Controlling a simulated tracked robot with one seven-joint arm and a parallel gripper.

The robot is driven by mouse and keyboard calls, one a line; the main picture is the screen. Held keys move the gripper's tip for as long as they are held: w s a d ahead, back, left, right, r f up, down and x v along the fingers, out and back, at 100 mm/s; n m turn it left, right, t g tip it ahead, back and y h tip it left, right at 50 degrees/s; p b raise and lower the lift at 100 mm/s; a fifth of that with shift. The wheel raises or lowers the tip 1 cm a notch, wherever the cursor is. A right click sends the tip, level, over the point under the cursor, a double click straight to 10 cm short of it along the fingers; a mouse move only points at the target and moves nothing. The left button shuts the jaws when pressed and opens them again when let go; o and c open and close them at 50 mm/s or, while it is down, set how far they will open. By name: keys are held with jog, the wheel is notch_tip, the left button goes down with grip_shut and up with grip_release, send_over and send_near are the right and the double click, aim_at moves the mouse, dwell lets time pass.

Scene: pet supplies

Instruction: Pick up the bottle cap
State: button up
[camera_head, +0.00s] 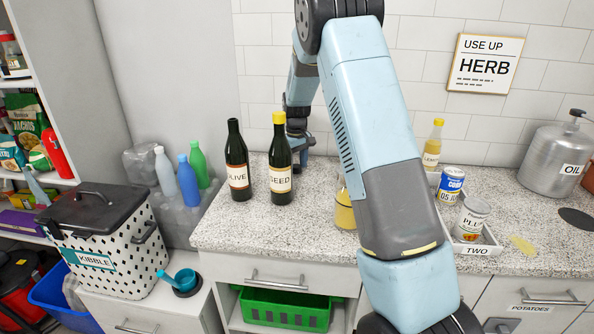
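A yellow bottle cap (279,117) sits on top of the dark bottle labelled SEED (280,160), which stands upright on the speckled counter. Another yellow cap (438,122) is on the pale yellow LEMON bottle (433,146), farther right near the wall. The dark OLIVE bottle (237,160) stands left of the SEED bottle, with no yellow cap on it. My gripper (300,148) is beyond and just right of the SEED bottle, low near the counter. Its fingers are small and partly hidden, so I cannot tell whether they are open or touching anything.
My arm crosses the middle and hides part of a yellow-filled jar (345,212). A tray marked TWO (487,247) holds cans at right; a metal OIL container (553,160) stands behind. A KIBBLE bin (112,250) and loose bottles are left. Counter (240,232) is clear in front of the bottles.

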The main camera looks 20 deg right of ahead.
jog(key=c, duration=1)
jog(key=shift+o, duration=0.2)
